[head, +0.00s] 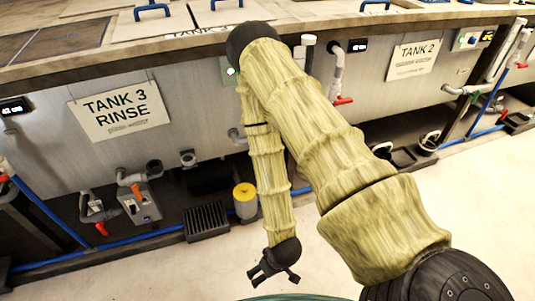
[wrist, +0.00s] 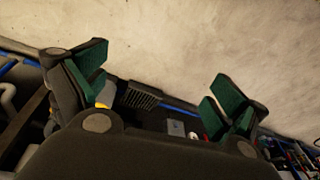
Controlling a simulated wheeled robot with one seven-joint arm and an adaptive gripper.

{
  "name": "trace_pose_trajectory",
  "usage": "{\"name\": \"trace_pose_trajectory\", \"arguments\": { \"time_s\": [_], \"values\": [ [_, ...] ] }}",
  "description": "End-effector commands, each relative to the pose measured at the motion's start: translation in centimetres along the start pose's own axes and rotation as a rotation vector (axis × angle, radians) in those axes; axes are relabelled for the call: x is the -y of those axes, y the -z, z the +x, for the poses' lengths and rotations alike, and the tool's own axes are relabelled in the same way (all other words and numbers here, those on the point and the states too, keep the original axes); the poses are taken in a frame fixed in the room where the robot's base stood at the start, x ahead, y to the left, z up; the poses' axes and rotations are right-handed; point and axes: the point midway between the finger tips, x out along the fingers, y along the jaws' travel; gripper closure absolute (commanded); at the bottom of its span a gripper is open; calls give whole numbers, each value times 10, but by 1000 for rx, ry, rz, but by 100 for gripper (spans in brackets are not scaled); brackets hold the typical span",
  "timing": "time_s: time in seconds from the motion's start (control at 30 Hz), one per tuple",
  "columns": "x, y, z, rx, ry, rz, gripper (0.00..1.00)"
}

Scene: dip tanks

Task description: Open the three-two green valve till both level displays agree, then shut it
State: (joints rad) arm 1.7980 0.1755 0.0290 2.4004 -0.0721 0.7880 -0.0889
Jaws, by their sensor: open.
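My gripper (head: 273,265) hangs low over the pale floor in front of the tanks. In the wrist view my gripper (wrist: 160,88) is open, its green-padded fingers wide apart with nothing between them. A level display (head: 15,107) at the far left by Tank 3 seems to read about 42 cm. Another small display (head: 357,45) sits left of the Tank 2 sign, too small to read. I cannot make out a green valve handle between the tanks; my arm covers part of that stretch.
The Tank 3 Rinse sign (head: 120,107) and Tank 2 sign (head: 413,60) mark the tank fronts. Red-handled valves (head: 343,100) stick out on pipes. A yellow-topped container (head: 245,200) and a black grate (head: 206,221) stand below. A blue pipe (head: 150,236) runs low. The floor in front is clear.

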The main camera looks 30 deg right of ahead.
Motion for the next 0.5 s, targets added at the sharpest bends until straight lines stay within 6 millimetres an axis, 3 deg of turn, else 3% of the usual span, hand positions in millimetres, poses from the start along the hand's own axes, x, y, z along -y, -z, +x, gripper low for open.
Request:
{"name": "trace_pose_trajectory", "arguments": {
  "time_s": [0.03, 0.2, 0.5],
  "values": [
    [-4, 18, 23, -56, 15, 7, 0],
    [-14, 83, 50, -242, 57, 1, 0],
    [-54, 194, 72, -588, 67, -3, 0]
  ]
}}
